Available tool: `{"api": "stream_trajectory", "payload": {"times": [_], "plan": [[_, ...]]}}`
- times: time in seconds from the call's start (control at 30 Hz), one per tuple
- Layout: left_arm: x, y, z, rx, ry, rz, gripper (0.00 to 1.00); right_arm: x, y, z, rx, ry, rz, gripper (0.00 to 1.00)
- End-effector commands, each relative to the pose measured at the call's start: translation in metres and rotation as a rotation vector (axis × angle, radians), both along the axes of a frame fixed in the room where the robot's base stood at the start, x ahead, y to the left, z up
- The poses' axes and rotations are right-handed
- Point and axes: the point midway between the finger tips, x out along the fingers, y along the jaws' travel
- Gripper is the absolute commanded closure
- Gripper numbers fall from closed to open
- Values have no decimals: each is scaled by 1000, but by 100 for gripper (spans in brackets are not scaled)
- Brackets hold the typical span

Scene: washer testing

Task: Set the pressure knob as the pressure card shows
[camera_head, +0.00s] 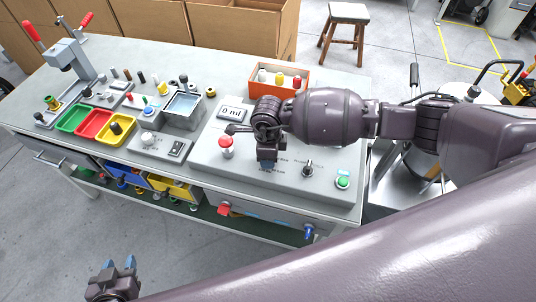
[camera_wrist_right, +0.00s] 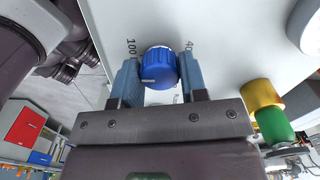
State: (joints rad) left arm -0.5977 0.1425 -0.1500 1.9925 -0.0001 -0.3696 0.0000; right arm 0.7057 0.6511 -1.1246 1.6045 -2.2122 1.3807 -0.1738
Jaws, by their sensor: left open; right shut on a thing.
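The blue knob (camera_wrist_right: 158,68) sits between the two blue fingertips of my right gripper (camera_wrist_right: 160,80) in the right wrist view. A white mark on the knob points toward the lower left. The printed numbers 100 and 40 show on the panel beside it, and another marking is partly hidden. In the head view my right gripper (camera_head: 268,152) reaches down onto the grey panel (camera_head: 210,155) and hides the knob. My left gripper (camera_head: 112,272) is open and empty at the bottom left, away from the bench. I cannot make out a pressure card.
On the panel are a 0 ml display (camera_head: 231,114), a red button (camera_head: 226,147), a black switch (camera_head: 307,171) and a green button (camera_head: 342,182). An orange box (camera_head: 259,88) stands behind. Coloured trays (camera_head: 73,118) are at the left. A stool (camera_head: 345,15) stands beyond the bench.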

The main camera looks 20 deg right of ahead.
Motion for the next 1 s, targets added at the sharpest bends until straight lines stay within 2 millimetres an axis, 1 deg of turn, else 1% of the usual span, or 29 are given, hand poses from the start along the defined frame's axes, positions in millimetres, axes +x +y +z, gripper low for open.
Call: {"api": "stream_trajectory", "payload": {"times": [0.2, 0.6, 0.63, 0.77, 0.8, 1.0], "plan": [[0, 0, 0, 0, 0, 0, 57, 0, -1, 0, -2, 1, -37, 84], [-4, 1, -3, 0, 9, 2, 57, 0, -1, 0, -2, 1, -44, 84], [-4, 1, -4, 0, 9, 2, 57, 0, -1, 0, -2, 1, -44, 57], [-4, 1, -4, 0, 10, 2, 57, 0, 0, 0, -1, 0, -43, 37], [-4, 1, -4, 0, 10, 2, 57, 0, 0, 0, -1, 0, -43, 35], [-4, 1, -3, 0, 10, 2, 57, 0, 0, 0, -1, 0, -42, 35]]}}
